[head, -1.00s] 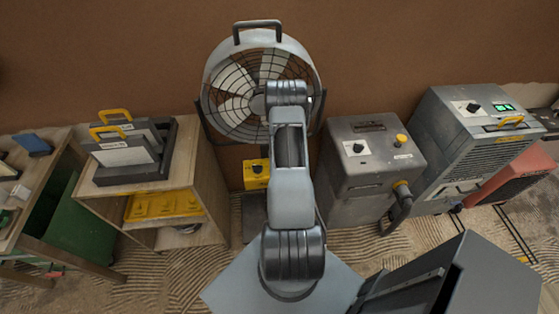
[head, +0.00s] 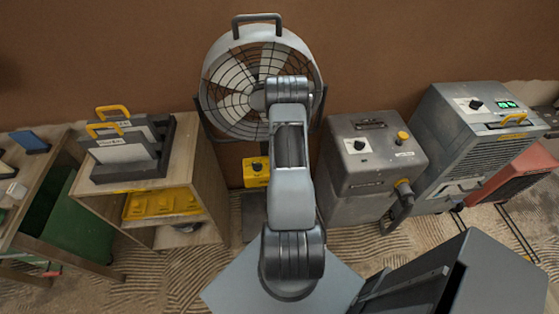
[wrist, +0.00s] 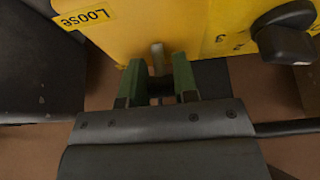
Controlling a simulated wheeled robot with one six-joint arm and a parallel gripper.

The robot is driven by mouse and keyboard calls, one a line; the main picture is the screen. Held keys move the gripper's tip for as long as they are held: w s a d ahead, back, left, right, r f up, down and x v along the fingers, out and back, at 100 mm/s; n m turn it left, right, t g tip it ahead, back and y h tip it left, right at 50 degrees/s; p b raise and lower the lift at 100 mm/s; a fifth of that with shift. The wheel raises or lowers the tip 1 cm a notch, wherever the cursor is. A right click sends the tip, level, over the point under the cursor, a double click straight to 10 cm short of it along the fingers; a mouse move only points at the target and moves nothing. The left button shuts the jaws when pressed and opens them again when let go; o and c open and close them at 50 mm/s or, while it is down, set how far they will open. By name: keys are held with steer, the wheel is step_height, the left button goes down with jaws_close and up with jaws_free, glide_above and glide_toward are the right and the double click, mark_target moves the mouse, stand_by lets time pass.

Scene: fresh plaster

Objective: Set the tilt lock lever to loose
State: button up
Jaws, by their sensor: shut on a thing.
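The yellow box (head: 256,172) with a black knob stands at the foot of the big fan (head: 262,90) in the head view. In the wrist view the yellow box (wrist: 190,25) fills the top, with a "Loose" label (wrist: 86,16) upside down at top left. The tilt lock lever (wrist: 157,50) shows as a short pale pin at the box's lower edge. My gripper (wrist: 158,72) has its green fingers shut on the lever. My arm hides my gripper and the lever in the head view. The lever's exact setting cannot be told.
A black knob (wrist: 285,40) sticks out right of my fingers. A grey cabinet (head: 370,165) stands right of my arm, with a dehumidifier-like unit (head: 470,130) beyond. A wooden shelf (head: 205,190) with folders stands left.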

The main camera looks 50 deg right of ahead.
steer(key=b, duration=0.3)
steer(key=f+t+h+b, duration=0.1)
steer(key=b, duration=0.2)
steer(key=shift+s+a, duration=0.2)
steer(key=shift+s, duration=0.05)
steer(key=t+h+b, duration=0.1)
steer(key=b, duration=0.2)
steer(key=shift+s+a, duration=0.2)
steer(key=t+b, duration=0.1)
steer(key=b, duration=0.2)
steer(key=t+h+b, duration=0.1)
steer(key=b, duration=0.2)
steer(key=shift+s+a+f, duration=0.15)
steer(key=shift+s+a, duration=0.15)
steer(key=shift+s, duration=0.1)
steer(key=t+h+b, duration=0.1)
steer(key=b, duration=0.3)
steer(key=t+h+b, duration=0.1)
steer(key=b, duration=0.3)
steer(key=shift+s+a+t+h, duration=0.3)
steer(key=shift+s+a, duration=0.1)
steer(key=shift+s+r+t+b, duration=0.2)
steer(key=shift+t+b, duration=0.1)
steer(key=shift+b, duration=0.8)
steer(key=shift+a+r+h, duration=0.1)
steer(key=shift+h, duration=0.2)
steer(key=o, duration=0.9)
steer(key=shift+a, duration=0.1)
